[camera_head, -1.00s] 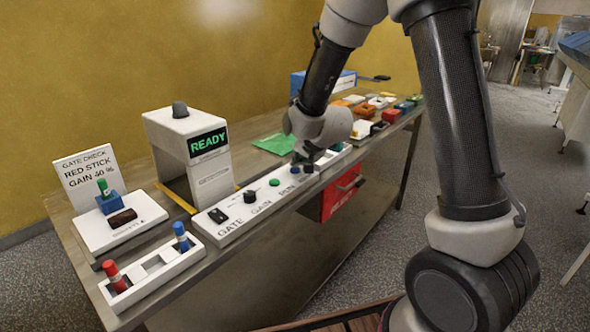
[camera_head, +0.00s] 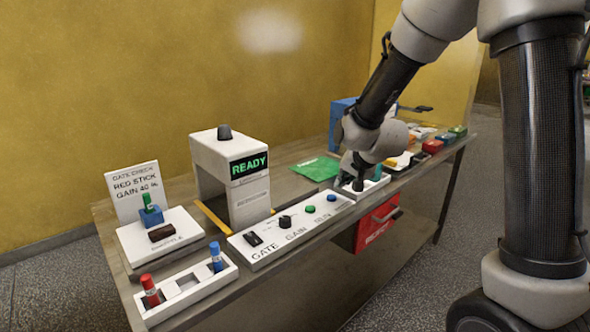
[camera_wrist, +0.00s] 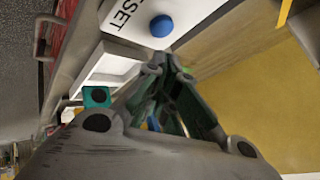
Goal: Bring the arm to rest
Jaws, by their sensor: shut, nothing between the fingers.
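My gripper (camera_head: 357,184) points down over the bench at the right end of the control panel. It is shut and empty. In the wrist view its fingertips (camera_wrist: 165,66) meet close to the blue button (camera_wrist: 161,26). In the head view it is to the right of the blue button (camera_head: 332,197), in front of a small white tray (camera_head: 372,186). I cannot tell whether the fingertips touch anything. My arm reaches down from the upper right and hides part of the bench behind it.
The white panel (camera_head: 270,259) also carries a black knob (camera_head: 285,222) and green button (camera_head: 310,209). The scanner arch (camera_head: 228,165) reads READY. A rack (camera_head: 185,287) holds red and blue sticks. A red bin (camera_head: 378,222) hangs at the bench front. Coloured blocks line the far right.

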